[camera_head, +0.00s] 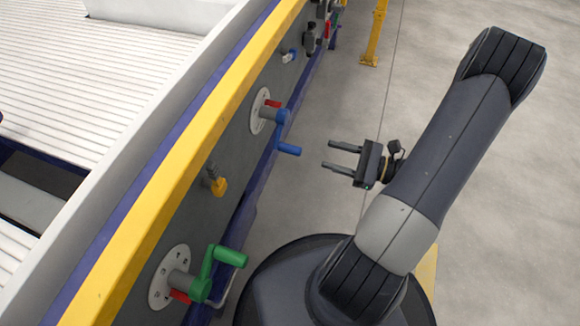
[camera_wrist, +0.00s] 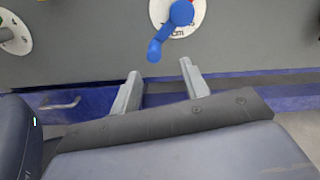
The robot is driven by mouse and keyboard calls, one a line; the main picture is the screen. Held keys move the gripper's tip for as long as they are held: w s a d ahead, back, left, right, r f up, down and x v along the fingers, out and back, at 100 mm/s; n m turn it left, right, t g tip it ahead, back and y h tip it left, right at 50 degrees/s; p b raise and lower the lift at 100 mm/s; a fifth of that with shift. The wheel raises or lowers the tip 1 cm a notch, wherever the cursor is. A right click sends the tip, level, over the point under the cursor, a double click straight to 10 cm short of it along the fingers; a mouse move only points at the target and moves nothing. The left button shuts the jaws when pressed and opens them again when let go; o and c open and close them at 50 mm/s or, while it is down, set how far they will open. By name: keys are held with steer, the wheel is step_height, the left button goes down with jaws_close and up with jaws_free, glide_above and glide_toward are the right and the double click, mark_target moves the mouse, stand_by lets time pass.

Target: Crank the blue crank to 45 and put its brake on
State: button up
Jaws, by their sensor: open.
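The blue crank (camera_head: 283,118) sits on a white round dial on the grey side panel in the head view. Its handle (camera_head: 289,150) points down and outward. A red piece (camera_head: 272,103), which may be its brake, shows by the dial. In the wrist view the blue crank (camera_wrist: 181,14) is at the top centre, with its handle hanging down and left. The dial's numbers are too small to read. My gripper (camera_head: 328,156) is open and empty, to the right of the crank and apart from it. Its two fingers (camera_wrist: 159,78) point toward the panel below the crank.
A green crank (camera_head: 206,274) on its own dial is nearer on the panel, with a yellow knob (camera_head: 217,186) between. More fittings (camera_head: 309,36) lie farther along. A yellow post (camera_head: 375,35) stands at the back.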

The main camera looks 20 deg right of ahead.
mark_target(301, 152)
steer(key=shift+m, duration=0.3)
steer(key=x, duration=0.3)
steer(key=b+x, duration=0.1)
steer(key=x, duration=0.3)
steer(key=s+b+x, duration=0.1)
steer(key=x, duration=0.2)
steer(key=shift+w+a+f, duration=0.2)
steer(key=shift+a+f, duration=0.2)
steer(key=shift+a, duration=0.1)
jaws_close()
